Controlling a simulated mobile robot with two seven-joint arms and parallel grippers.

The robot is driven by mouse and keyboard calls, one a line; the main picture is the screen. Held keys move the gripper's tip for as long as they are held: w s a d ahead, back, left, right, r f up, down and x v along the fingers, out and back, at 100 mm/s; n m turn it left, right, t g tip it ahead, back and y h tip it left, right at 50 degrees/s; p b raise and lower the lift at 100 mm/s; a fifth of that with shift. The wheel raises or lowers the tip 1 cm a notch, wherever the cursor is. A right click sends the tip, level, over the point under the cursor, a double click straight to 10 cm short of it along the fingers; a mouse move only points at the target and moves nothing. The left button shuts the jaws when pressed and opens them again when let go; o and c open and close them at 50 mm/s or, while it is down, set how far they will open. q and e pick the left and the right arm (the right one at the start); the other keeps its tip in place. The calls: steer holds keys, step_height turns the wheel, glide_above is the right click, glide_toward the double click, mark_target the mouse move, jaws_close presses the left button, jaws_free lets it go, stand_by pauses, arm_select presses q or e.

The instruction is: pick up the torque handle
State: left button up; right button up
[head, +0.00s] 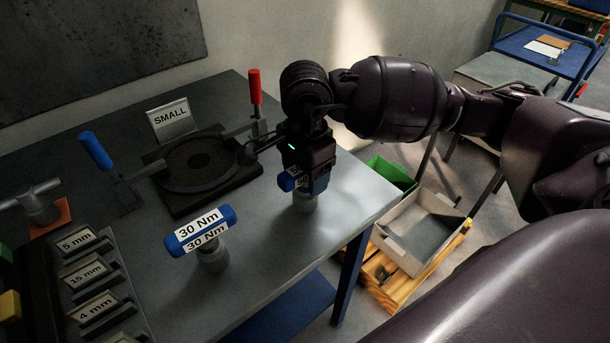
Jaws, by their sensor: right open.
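A blue torque handle (172,245) with white "30 Nm" labels stands on a grey metal base in the middle of the dark table. A second blue handle (286,182) with a white label, also on a grey base, stands nearer the table's right edge. My right gripper (304,183) points down right over this second handle and hides much of it. Its jaws are open around or just in front of the handle; I cannot tell whether they touch it. My left gripper is not in view.
A round black fixture (197,167) with a "SMALL" sign (172,119), a red-handled lever (255,87) and a blue-handled lever (95,150) stands behind. A rack labelled in mm (85,274) and a grey T-handled tool (40,207) are at left. A white box (408,259) sits below the table's right edge.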

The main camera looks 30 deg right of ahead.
steer(key=c, duration=1.1)
jaws_close()
steer(key=shift+r, duration=0.15)
